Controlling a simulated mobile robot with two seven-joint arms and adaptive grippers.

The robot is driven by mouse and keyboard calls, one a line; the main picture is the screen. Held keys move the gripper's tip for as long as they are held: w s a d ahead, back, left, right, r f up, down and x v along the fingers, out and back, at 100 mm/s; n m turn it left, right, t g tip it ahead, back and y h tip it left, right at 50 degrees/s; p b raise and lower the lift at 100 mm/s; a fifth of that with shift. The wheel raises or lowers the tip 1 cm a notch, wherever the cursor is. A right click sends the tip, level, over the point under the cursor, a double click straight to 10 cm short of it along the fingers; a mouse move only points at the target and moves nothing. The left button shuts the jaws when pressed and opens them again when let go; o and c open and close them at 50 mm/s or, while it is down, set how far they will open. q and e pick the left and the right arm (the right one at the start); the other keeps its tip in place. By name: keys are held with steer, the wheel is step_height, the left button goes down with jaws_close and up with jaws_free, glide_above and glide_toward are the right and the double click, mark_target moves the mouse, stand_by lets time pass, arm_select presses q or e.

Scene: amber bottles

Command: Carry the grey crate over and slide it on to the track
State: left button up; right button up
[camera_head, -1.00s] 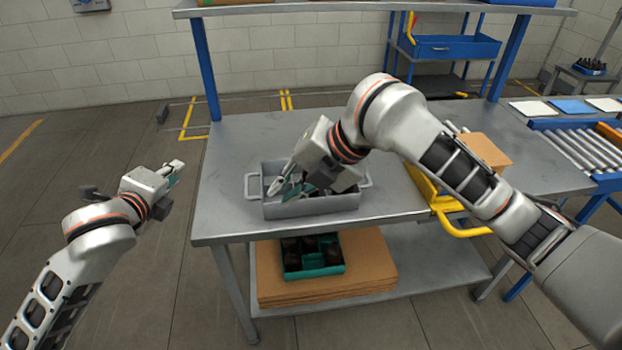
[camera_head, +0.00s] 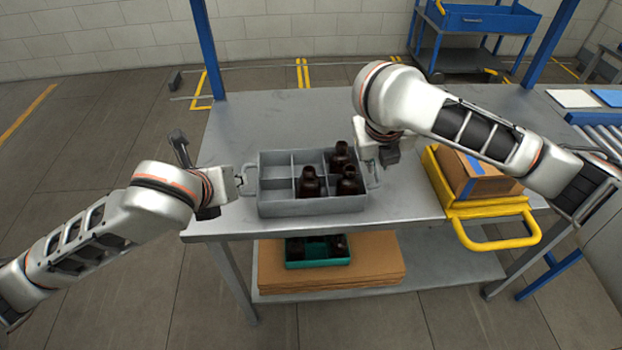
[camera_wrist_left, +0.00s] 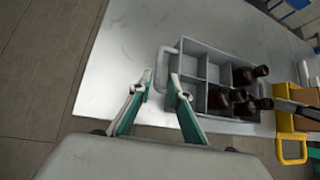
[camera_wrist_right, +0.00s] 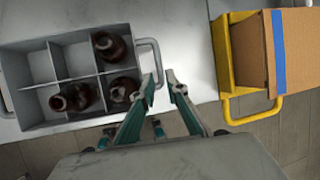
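The grey crate (camera_head: 312,207) stands on the metal table, with a handle at each end. It has several compartments; three hold dark amber bottles (camera_head: 310,184), in the far right, near middle and near right ones. My left gripper (camera_head: 240,181) is at the left handle; in the left wrist view its fingers (camera_wrist_left: 160,80) are open around or just above that handle (camera_wrist_left: 164,62). My right gripper (camera_head: 374,170) is at the right handle, partly hidden by its wrist; in the right wrist view its fingers (camera_wrist_right: 162,82) are open, the handle (camera_wrist_right: 155,58) between or beside the tips.
A yellow carrier (camera_head: 470,210) with a cardboard box (camera_head: 485,180) stands right of the crate. A roller track (camera_head: 592,140) lies at the far right, partly behind my right arm. Below, a teal tray (camera_head: 318,262) sits on cardboard sheets (camera_head: 375,270). The table behind the crate is clear.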

mark_target(377, 173)
arm_select(q)
steer(key=shift+a, duration=0.15)
arm_select(e)
steer(key=shift+a, duration=0.15)
